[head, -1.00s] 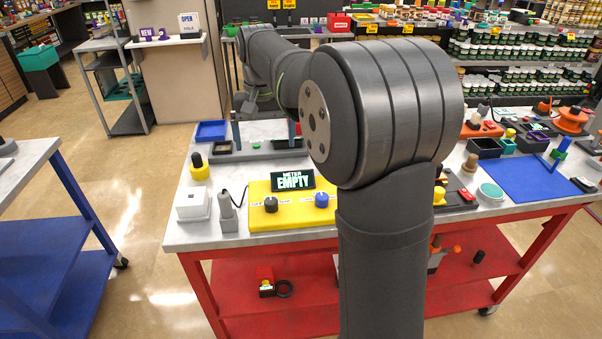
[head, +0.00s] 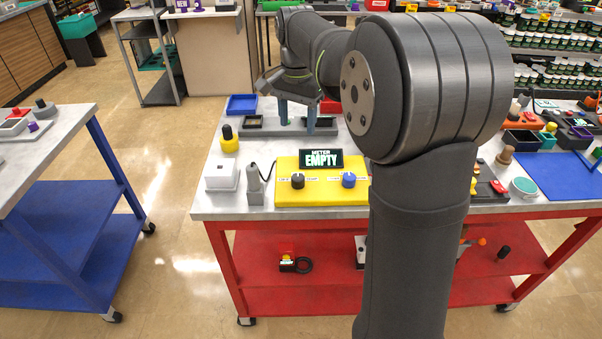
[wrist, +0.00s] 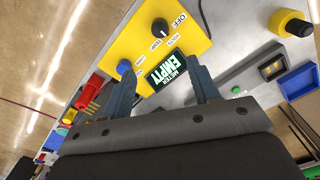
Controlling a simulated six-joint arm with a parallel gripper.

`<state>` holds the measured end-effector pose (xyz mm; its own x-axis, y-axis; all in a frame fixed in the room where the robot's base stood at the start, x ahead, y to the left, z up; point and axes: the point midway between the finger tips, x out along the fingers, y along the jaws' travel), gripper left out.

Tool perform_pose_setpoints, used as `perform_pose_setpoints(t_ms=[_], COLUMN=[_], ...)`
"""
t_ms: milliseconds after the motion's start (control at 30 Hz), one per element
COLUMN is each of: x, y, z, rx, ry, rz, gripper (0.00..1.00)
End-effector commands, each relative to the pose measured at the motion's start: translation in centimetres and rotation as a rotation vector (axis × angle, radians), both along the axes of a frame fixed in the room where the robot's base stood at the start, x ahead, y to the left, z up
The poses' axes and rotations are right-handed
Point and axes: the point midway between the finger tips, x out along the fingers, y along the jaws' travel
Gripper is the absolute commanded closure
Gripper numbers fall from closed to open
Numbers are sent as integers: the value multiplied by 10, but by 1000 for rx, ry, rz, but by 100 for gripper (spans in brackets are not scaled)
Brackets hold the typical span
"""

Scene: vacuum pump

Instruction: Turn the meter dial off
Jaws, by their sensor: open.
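The yellow meter box (head: 325,197) sits near the front edge of the table, with a display (head: 321,159) reading METER EMPTY at its back. A black knob (head: 298,180) is on its left and a blue knob (head: 348,180) on its right. The wrist view shows the black knob (wrist: 160,27) with an OFF label beside it; its exact pointer direction is too small to tell. My gripper (head: 298,116) is open and empty, above the table behind the box. In the wrist view the fingertips (wrist: 162,73) lie either side of the display, apart from both knobs.
A grey tray (head: 262,132) lies behind the box. A grey handled device (head: 255,184), a white box (head: 222,176) and a yellow-based black knob (head: 229,140) stand to the left. A blue mat (head: 560,178) lies far right. My arm hides the table's middle.

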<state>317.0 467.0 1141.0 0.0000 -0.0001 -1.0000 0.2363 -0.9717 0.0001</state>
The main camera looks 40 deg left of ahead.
Motion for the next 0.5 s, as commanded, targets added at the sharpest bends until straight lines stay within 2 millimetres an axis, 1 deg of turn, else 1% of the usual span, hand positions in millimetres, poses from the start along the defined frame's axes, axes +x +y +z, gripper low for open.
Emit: perform_pose_setpoints(t_ms=[100,267,367,500], x=[0,0,0,0], y=[0,0,-1,-1], z=[-4,-13,-27,-56], rx=[0,-2,-4,-4], ry=[0,1,2,2], rz=[-97,-130,-129,-128], gripper=[45,45,45,45])
